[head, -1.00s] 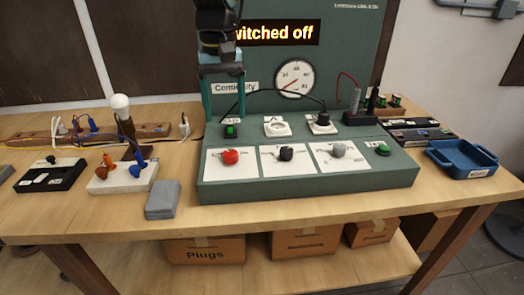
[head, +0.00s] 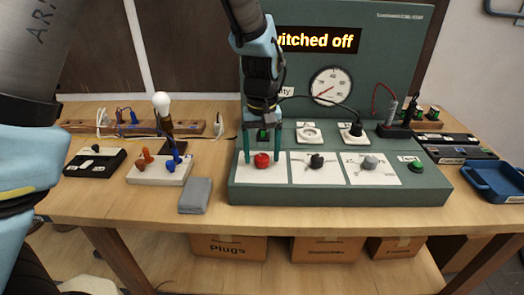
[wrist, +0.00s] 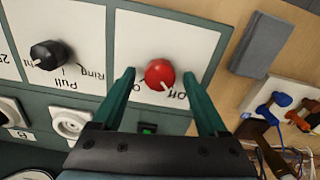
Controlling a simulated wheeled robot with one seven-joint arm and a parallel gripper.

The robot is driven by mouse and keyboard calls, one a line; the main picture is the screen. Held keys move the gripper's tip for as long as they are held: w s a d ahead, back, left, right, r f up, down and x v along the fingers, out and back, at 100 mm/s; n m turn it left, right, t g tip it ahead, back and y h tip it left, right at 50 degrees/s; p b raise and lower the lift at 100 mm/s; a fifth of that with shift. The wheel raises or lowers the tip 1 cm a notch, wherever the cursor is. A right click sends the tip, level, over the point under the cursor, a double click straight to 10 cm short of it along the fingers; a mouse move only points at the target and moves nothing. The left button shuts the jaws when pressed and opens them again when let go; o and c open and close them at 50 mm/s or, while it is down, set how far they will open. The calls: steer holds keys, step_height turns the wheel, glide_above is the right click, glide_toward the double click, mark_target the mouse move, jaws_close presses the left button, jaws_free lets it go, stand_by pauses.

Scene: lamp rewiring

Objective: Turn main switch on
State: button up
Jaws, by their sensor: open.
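The red rotary knob (head: 262,160) sits on the leftmost white plate of the green sloping panel (head: 340,196). It also shows in the wrist view (wrist: 159,73), with "Off" lettering beside it and its white mark turned toward that word. My gripper (head: 262,155) is open, with its two green fingers at the panel, one on each side of the red knob. In the wrist view my gripper (wrist: 158,75) has a gap on both sides of the knob. The display (head: 318,40) reads "witched off", with its start cut off behind my arm.
A black knob (head: 316,161) and a grey knob (head: 369,162) sit on plates to the right, and a green button (head: 417,166) beyond them. A grey block (head: 195,195) lies left of the panel.

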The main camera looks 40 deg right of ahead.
jaws_close()
stand_by(0.5)
steer(key=shift+m, duration=0.4)
steer(key=m, duration=0.3)
steer(key=shift+m+b, duration=0.3)
steer(key=shift+b, duration=0.1)
steer(key=m, duration=0.4)
steer(key=shift+w+m, duration=0.1)
steer(key=shift+m, duration=0.2)
steer(key=m, duration=0.4)
steer(key=shift+r+m+p, duration=0.1)
steer(key=shift+m+p, duration=0.8)
steer(key=shift+m, duration=1.5)
